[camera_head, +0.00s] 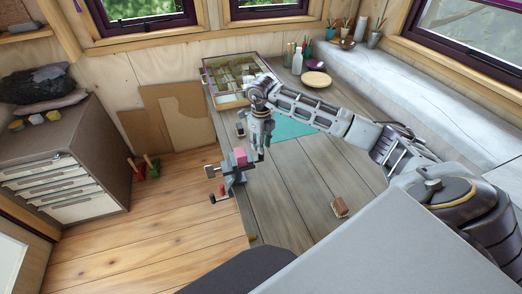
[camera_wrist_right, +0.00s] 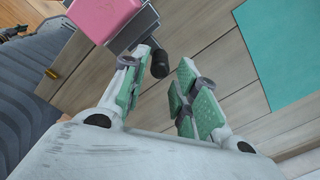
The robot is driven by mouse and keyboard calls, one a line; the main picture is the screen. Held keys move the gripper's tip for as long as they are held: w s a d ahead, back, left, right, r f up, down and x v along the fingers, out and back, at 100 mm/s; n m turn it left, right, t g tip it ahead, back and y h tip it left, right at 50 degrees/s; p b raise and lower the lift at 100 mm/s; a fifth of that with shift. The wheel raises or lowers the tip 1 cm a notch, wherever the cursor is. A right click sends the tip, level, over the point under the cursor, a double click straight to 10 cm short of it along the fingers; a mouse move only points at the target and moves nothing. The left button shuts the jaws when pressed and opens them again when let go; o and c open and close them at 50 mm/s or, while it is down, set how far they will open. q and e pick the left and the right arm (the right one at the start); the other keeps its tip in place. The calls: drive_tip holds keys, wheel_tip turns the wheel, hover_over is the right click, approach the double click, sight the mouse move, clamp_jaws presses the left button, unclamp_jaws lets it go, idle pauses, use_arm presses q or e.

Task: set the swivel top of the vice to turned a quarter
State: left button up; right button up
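The vice (camera_head: 236,172) is clamped at the left edge of the grey wooden table, with a pink block (camera_head: 240,157) at its top. In the right wrist view the pink block (camera_wrist_right: 108,14) is at the upper left, beside a grey metal part of the vice (camera_wrist_right: 135,28). A short black knob (camera_wrist_right: 160,63) points out from there, between my fingertips. My right gripper (camera_head: 261,154) points down just right of the vice. In its wrist view the right gripper (camera_wrist_right: 165,72) is open, fingers either side of the knob; contact is unclear. My left gripper is out of view.
On the table (camera_head: 295,190) are a teal mat (camera_head: 292,127), a sectioned tray (camera_head: 235,78), a wooden bowl (camera_head: 315,79) and a small brown brush-like block (camera_head: 340,207). A drawer cabinet (camera_head: 70,165) stands left. The front table is mostly clear.

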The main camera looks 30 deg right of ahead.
drive_tip(key=shift+f, duration=2.15)
clamp_jaws()
